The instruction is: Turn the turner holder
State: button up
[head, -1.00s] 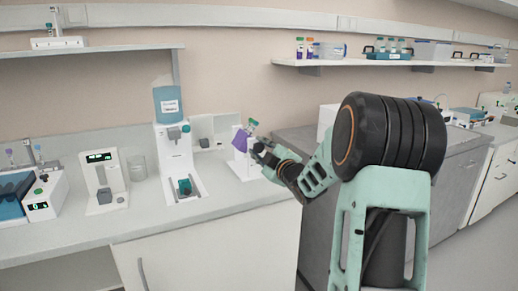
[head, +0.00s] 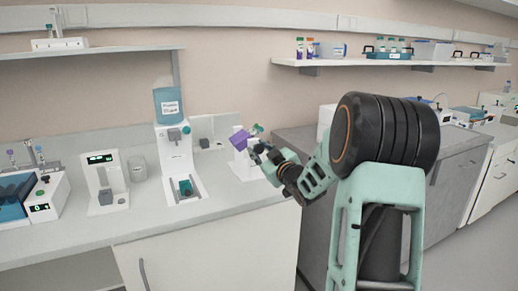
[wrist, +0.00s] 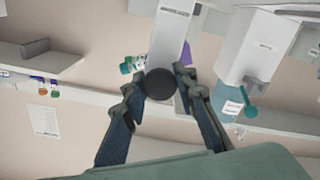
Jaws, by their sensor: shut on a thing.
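The turner is a white stand (head: 243,170) near the right end of the white bench. Its purple holder (head: 240,140) sits at the top, tilted, with a tube with a green cap (head: 257,128) beside it. My gripper (head: 258,150) is at the right side of the holder. In the wrist view, my gripper (wrist: 162,84) is shut on a round black knob (wrist: 159,84) in front of the white labelled stand (wrist: 172,30). Green-capped tubes (wrist: 130,65) show left of the knob there. The purple holder is mostly hidden in that view.
A dispenser with a blue bottle (head: 168,100) stands left of the turner, with a small white device (head: 207,132) between them. A glass beaker (head: 137,168) and a display unit (head: 104,180) stand farther left. A shelf (head: 290,61) hangs above. The bench front is clear.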

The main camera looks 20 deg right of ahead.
jog(key=shift+m+p, duration=0.95)
jog(key=shift+m, duration=1.55)
jog(key=shift+r+m+p, duration=0.1)
jog(key=shift+m+p, duration=0.9)
jog(key=shift+m, duration=1.1)
jog(key=shift+m+p, duration=1.3)
jog(key=shift+m, duration=1.1)
jog(key=shift+m+p, duration=0.7)
jog(key=shift+m, duration=1.2)
jog(key=o, duration=1.1)
jog(key=s, duration=1.2)
jog(key=shift+d, duration=0.15)
